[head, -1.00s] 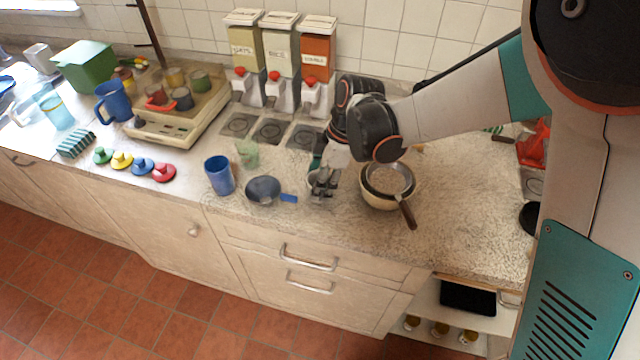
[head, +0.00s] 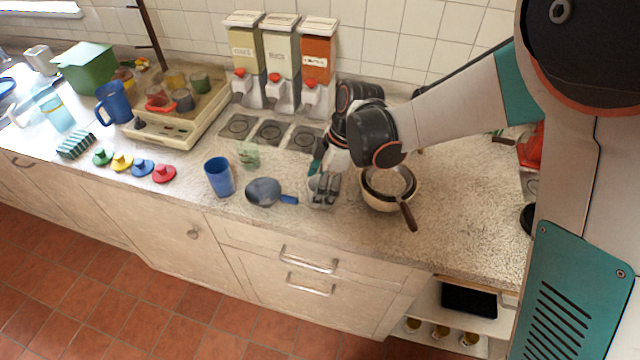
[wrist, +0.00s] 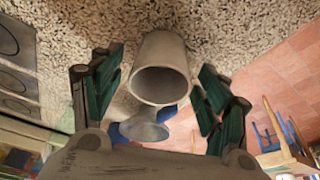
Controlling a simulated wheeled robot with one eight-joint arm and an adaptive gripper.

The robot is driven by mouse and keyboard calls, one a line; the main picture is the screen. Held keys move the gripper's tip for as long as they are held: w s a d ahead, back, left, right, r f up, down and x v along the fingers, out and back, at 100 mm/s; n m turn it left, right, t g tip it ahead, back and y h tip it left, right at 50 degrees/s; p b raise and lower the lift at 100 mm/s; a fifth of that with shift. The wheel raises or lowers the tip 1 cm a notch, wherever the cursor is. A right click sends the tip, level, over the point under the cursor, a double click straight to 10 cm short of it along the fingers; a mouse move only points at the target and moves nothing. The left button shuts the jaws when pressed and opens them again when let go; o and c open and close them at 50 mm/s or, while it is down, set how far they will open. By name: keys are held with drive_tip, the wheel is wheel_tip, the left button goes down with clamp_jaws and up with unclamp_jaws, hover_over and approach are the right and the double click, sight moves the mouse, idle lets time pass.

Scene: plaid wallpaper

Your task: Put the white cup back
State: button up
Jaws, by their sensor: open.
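A whitish cup (wrist: 158,68) shows in the wrist view, its open mouth facing the camera. My gripper (wrist: 160,100) is open, with one green-padded finger on each side of the cup and a visible gap to each. In the head view my gripper (head: 325,178) points down at the counter between the grey scoop and the pans. The cup is mostly hidden there behind the fingers.
A grey scoop with a blue handle (head: 263,191) and a blue cup (head: 219,176) stand left of my gripper. Nested pans (head: 389,187) stand close on its right. Three dispensers (head: 281,60) stand behind. The counter's front edge is near.

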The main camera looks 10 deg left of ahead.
drive_tip(key=s+p+v, duration=0.1)
drive_tip(key=p+v, duration=0.2)
drive_tip(key=v, duration=0.9)
drive_tip(key=shift+w, duration=0.45)
